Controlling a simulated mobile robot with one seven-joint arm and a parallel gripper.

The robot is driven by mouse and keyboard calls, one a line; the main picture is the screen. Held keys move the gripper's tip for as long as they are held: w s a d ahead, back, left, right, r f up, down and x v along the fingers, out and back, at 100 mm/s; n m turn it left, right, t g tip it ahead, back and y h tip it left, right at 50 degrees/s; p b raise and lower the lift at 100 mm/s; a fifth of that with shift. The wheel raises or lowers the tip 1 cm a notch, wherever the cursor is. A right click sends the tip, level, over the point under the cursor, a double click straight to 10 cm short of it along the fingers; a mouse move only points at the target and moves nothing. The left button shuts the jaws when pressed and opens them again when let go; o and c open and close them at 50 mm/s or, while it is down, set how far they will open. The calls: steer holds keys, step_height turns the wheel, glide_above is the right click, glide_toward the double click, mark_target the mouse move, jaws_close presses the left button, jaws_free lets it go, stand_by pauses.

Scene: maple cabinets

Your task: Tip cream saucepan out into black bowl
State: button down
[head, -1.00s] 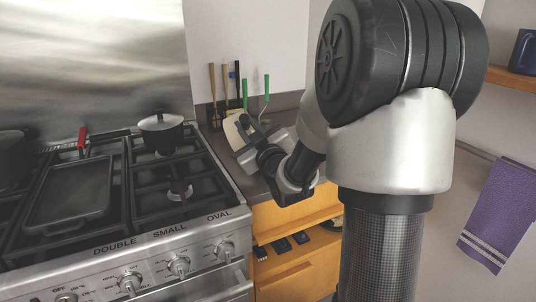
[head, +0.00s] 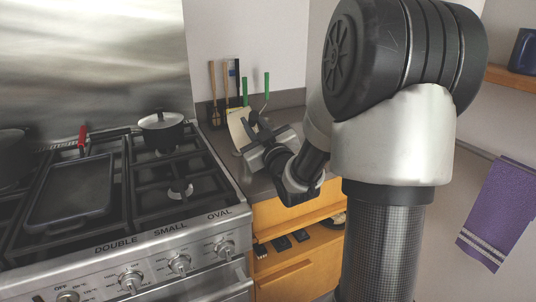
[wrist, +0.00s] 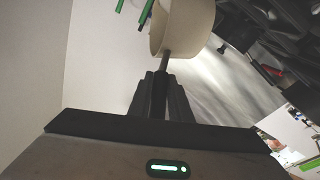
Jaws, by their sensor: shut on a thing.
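The cream saucepan (head: 237,128) is held above the counter to the right of the stove, partly hidden by my gripper (head: 257,138). It looks tilted in the head view, and its inside does not show. In the wrist view the saucepan (wrist: 190,26) is beyond my fingertips (wrist: 162,82), which are shut on its thin dark handle (wrist: 166,62). I cannot make out the black bowl in either view; my arm covers part of the counter.
The stove has a lidded pot (head: 161,132) at its back right and a dark griddle pan (head: 70,192) with a red handle. Utensils (head: 226,90) stand at the wall behind the saucepan. A drawer (head: 290,244) below the counter is open. A purple towel (head: 499,212) hangs at right.

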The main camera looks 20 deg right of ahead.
mark_target(237, 124)
steer(key=shift+s+d+r+m+t+h+b, duration=0.15)
steer(key=shift+s+d+m+b, duration=0.1)
steer(key=shift+d+m+b, duration=0.35)
steer(key=shift+s+d+r+m+t+h+b, duration=0.15)
steer(key=shift+s+d+m+b, duration=0.1)
steer(key=shift+d+m, duration=0.5)
stand_by(0.3)
steer(key=a+n+p, duration=0.1)
steer(key=a+p, duration=0.1)
steer(key=w+a+n, duration=0.1)
steer(key=shift+a+r+n+p, duration=0.1)
steer(key=shift+r+n+p, duration=0.15)
steer(key=shift+n+p, duration=0.15)
steer(key=w+a+f+n+g+b, duration=0.2)
steer(key=a+f+n, duration=0.2)
steer(key=a+n, duration=0.2)
steer(key=w+a+f+n+g+b, duration=0.3)
steer(key=a+f+n, duration=0.2)
steer(key=a+n, duration=0.2)
steer(key=shift+w+a, duration=0.2)
steer(key=shift+a, duration=1.2)
